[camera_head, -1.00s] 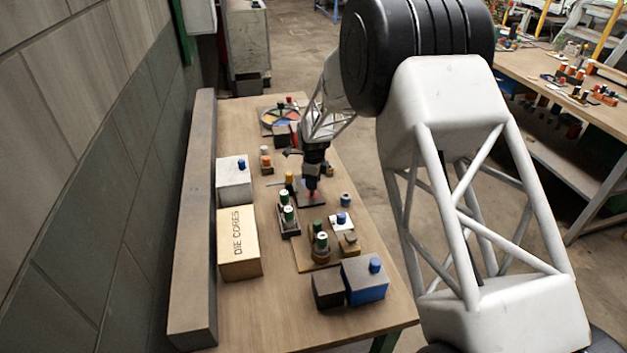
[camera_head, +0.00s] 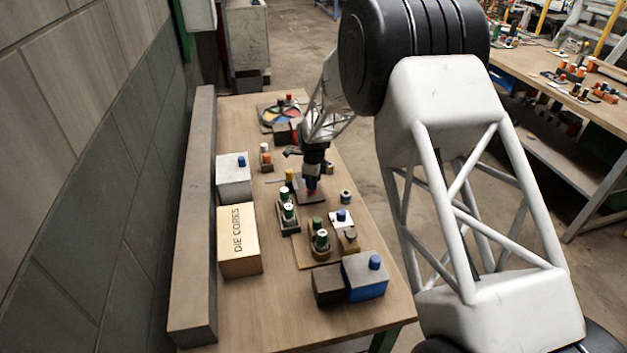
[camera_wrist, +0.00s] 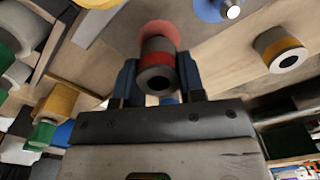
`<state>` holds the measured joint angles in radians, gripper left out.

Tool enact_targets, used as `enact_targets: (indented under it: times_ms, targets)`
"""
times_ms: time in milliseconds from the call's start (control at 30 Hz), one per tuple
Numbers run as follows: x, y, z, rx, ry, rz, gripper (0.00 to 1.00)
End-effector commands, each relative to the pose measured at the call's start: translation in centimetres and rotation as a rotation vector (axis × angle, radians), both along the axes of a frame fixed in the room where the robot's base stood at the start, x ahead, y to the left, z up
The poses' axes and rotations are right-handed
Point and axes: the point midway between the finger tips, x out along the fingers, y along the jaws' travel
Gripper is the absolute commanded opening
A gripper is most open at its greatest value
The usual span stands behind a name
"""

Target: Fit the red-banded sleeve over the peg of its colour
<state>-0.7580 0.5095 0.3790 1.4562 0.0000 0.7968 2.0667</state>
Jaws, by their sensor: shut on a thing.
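My gripper (camera_wrist: 160,78) is shut on the red-banded sleeve (camera_wrist: 157,54), a grey hollow cylinder with a red band, one finger on each side. Its dark bore faces the wrist camera, and I see no peg tip in it. A red disc (camera_wrist: 166,29) shows just beyond the sleeve in the wrist view. The sleeve hides its middle, so I cannot tell whether a peg stands there or whether the sleeve is around it. In the head view my gripper (camera_head: 312,182) points down over a dark plate (camera_head: 322,198), with a little red at its tips.
Green-topped cylinders (camera_head: 288,212) in a holder stand close in front of my gripper. A white block with a blue top (camera_head: 341,216), a blue box (camera_head: 366,283) and a DIE CORES box (camera_head: 238,240) are nearer. A colored round tray (camera_head: 268,120) lies behind. A long beam (camera_head: 198,250) edges the left side.

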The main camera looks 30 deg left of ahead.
Motion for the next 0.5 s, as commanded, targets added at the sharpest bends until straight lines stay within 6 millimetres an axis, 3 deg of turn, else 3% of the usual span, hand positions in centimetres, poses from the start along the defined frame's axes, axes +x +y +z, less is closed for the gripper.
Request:
enact_targets:
  times_ms: [500]
  targets:
    - [0.02,0.01,-0.64,0.0,-0.001,0.0,0.1]
